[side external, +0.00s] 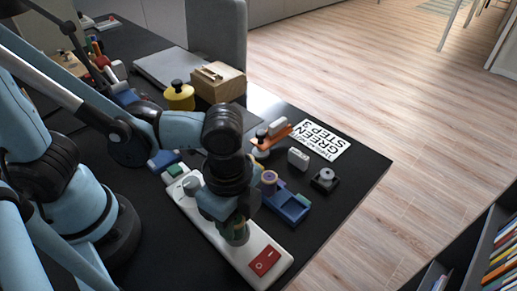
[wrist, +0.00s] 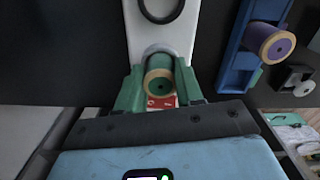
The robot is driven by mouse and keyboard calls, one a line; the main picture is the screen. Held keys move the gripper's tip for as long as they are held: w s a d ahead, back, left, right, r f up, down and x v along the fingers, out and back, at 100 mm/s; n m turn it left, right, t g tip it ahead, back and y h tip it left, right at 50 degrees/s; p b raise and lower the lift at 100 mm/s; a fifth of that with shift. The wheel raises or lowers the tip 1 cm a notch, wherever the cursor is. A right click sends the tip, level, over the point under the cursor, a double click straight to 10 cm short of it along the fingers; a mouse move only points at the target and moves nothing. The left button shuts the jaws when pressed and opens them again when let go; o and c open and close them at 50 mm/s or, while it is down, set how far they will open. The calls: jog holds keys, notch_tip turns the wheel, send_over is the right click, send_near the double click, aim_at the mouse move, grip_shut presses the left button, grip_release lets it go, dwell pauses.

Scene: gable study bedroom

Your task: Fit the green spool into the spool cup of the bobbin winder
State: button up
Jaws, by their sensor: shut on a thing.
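My gripper (side external: 236,222) is low over the white bobbin winder (side external: 208,222), near its red switch (side external: 265,261). In the wrist view its green fingers (wrist: 158,92) are shut on the green spool (wrist: 159,82), one on each side. The spool's pale end with a dark hole faces the wrist camera. The spool also shows partly below the gripper in the side view (side external: 235,238). The white winder body (wrist: 180,32) lies beyond the spool, with a dark ring (wrist: 160,18) at the top of that view. I cannot tell whether the spool touches the winder; the cup is not clearly identifiable.
A blue tray (side external: 290,210) with a purple spool (side external: 269,178) stands close right of my gripper. A small black holder (side external: 325,180), a white block (side external: 298,158) and a printed card (side external: 315,141) lie farther right. A wooden box (side external: 218,84) and yellow pot (side external: 179,97) stand behind.

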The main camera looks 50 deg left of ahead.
jog(key=shift+f, duration=0.15)
jog(key=o, duration=1)
jog(key=shift+o, duration=0.2)
notch_tip(320, 180, up, 12)
jog(key=w+a+f+n+t, duration=0.1)
jog(key=w+a+n+t, duration=0.2)
jog(key=a+n, duration=0.5)
jog(key=w+a+f+n+t, duration=0.1)
jog(key=w+a+n+t, duration=0.3)
jog(key=a, duration=0.6)
jog(key=w+n, duration=0.2)
jog(key=n, duration=0.1)
jog(key=shift+w+a+n, duration=0.15)
jog(key=shift+w+n, duration=0.15)
jog(key=shift+n, duration=0.1)
jog(key=shift+f, duration=0.1)
